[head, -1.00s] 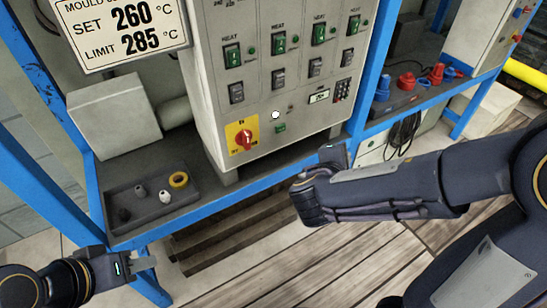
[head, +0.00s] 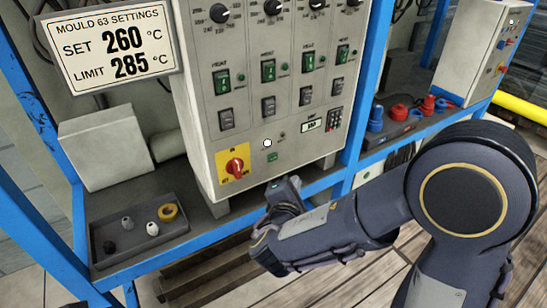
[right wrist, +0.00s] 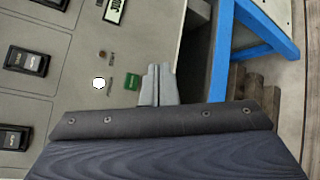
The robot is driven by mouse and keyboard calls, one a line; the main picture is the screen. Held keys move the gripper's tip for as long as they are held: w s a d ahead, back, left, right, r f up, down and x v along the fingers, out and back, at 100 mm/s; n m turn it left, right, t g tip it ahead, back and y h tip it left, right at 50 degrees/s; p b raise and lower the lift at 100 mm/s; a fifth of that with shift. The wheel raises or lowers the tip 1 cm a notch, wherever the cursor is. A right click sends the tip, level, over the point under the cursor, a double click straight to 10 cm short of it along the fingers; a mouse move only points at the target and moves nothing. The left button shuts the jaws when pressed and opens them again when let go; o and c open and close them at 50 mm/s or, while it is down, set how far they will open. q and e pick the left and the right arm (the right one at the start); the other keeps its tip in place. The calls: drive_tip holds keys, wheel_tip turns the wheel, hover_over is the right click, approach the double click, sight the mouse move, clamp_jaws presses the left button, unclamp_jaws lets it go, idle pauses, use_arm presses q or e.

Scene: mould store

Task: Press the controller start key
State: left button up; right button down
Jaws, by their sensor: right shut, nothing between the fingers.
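The controller (head: 250,100) is a grey cabinet with rows of switches and knobs. Low on its face is a small green key (head: 272,157), just below a white round lamp (head: 267,143). In the right wrist view the green key (right wrist: 131,81) is beside my right gripper (right wrist: 159,85), to the left of its fingertips. The fingers are together with nothing between them. In the head view my right gripper (head: 283,186) is below the green key, in front of the cabinet's lower edge; a gap to the panel is hard to judge. My left gripper is out of view.
A red rotary switch (head: 235,165) on a yellow plate is left of the green key. A small display (head: 312,125) and keypad (head: 334,118) are to its right. A grey tray (head: 180,228) with small parts is at lower left. Blue frame posts (head: 366,85) flank the cabinet.

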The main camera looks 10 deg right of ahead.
sight(273, 157)
drive_tip(key=w+a, duration=0.2)
drive_tip(key=w, duration=0.4)
drive_tip(key=shift+w+a, duration=0.15)
drive_tip(key=shift+w, duration=0.1)
drive_tip(key=shift+w, duration=0.15)
idle(1.8)
drive_tip(key=shift+w+a, duration=0.15)
drive_tip(key=shift+w, duration=0.1)
drive_tip(key=shift+w+a+b, duration=0.1)
drive_tip(key=shift+w+b, duration=0.2)
idle(0.6)
drive_tip(key=shift+s, duration=0.15)
drive_tip(key=shift+s+d+b, duration=0.25)
drive_tip(key=shift+s+b, duration=0.15)
drive_tip(key=shift+s, duration=0.2)
